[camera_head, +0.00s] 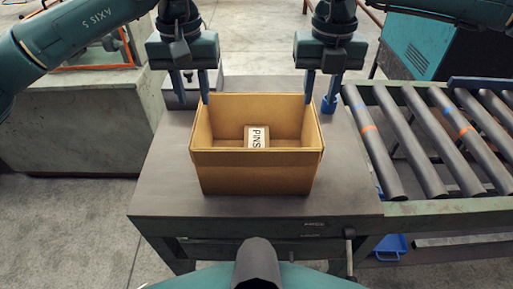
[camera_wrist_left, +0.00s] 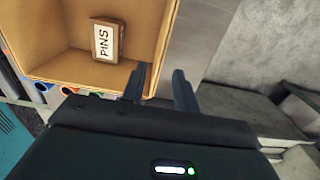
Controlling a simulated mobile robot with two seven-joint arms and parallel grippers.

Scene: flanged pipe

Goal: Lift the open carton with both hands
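The open tan carton (camera_head: 255,175) stands upright on the grey table. My left gripper (camera_head: 192,88) is open at the carton's left rim, near the back corner. In the left wrist view its fingers (camera_wrist_left: 158,88) appear either side of the carton wall (camera_wrist_left: 163,45), apart from each other. My right gripper (camera_head: 321,90) is open at the right rim near the back corner. I cannot tell whether its inner finger is inside the wall.
The table (camera_head: 165,185) has bare room left and right of the carton. A roller conveyor (camera_head: 420,135) adjoins the table's right side. A grey machine block (camera_head: 85,120) stands to the left.

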